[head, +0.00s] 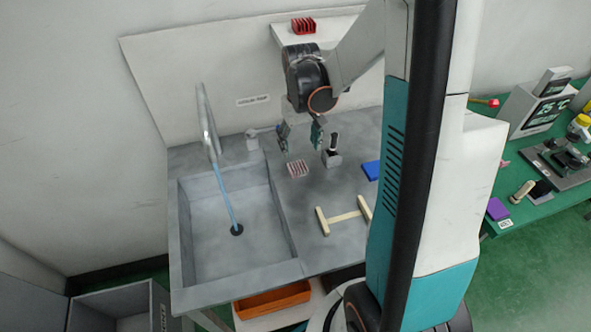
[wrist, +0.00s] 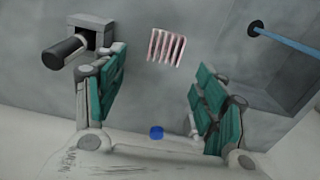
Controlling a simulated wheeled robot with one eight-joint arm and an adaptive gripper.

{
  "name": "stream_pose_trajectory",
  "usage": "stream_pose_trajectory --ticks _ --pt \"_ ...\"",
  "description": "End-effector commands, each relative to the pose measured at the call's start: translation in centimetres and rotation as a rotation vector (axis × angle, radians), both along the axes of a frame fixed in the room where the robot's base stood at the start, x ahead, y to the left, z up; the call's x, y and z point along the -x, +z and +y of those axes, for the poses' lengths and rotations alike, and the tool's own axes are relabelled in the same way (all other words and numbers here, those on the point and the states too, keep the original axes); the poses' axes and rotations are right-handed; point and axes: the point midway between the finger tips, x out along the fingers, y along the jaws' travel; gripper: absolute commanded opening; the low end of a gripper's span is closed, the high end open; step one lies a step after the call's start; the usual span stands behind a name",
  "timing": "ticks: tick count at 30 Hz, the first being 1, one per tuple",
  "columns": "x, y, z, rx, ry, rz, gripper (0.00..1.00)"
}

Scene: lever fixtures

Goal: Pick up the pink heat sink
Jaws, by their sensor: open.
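The pink heat sink (head: 298,169) is a small finned block lying on the grey countertop, just right of the sink. In the wrist view the pink heat sink (wrist: 166,48) shows beyond the fingertips, in line with the gap between them. My gripper (head: 301,140) is above the counter, its green-padded fingers spread apart. In the wrist view my gripper (wrist: 160,82) is open and empty, with the heat sink apart from both fingers.
A black-handled lever fixture (head: 332,152) stands close right of my gripper. The sink (head: 225,225) with running water is at left. A wooden H-shaped piece (head: 343,216) and a blue block (head: 371,170) lie on the counter. A red finned block (head: 303,25) sits on the shelf above.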

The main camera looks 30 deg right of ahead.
Motion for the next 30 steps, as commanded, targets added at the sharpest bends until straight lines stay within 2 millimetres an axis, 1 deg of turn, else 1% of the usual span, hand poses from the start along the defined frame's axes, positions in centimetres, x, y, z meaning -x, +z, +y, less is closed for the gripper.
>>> stream_pose_trajectory --ticks 1,3,6,13,19,22,24,30 --pt "0.0 -1.2 0.0 0.0 0.0 0.0 0.65" --pt "0.0 -2.1 0.0 0.0 0.0 0.0 0.65" --pt "0.0 -2.9 0.1 0.0 0.0 0.0 0.65" --pt "0.1 -4.0 0.3 0.0 0.001 0.0 0.65" --pt "0.2 -6.9 1.0 0.0 0.001 0.0 0.65" --pt "0.2 -8.1 0.9 0.0 0.0 -0.001 0.65" --pt "0.2 -8.5 0.9 0.0 0.0 -0.001 0.65" --pt "0.2 -8.4 0.9 0.0 0.0 0.0 0.65"
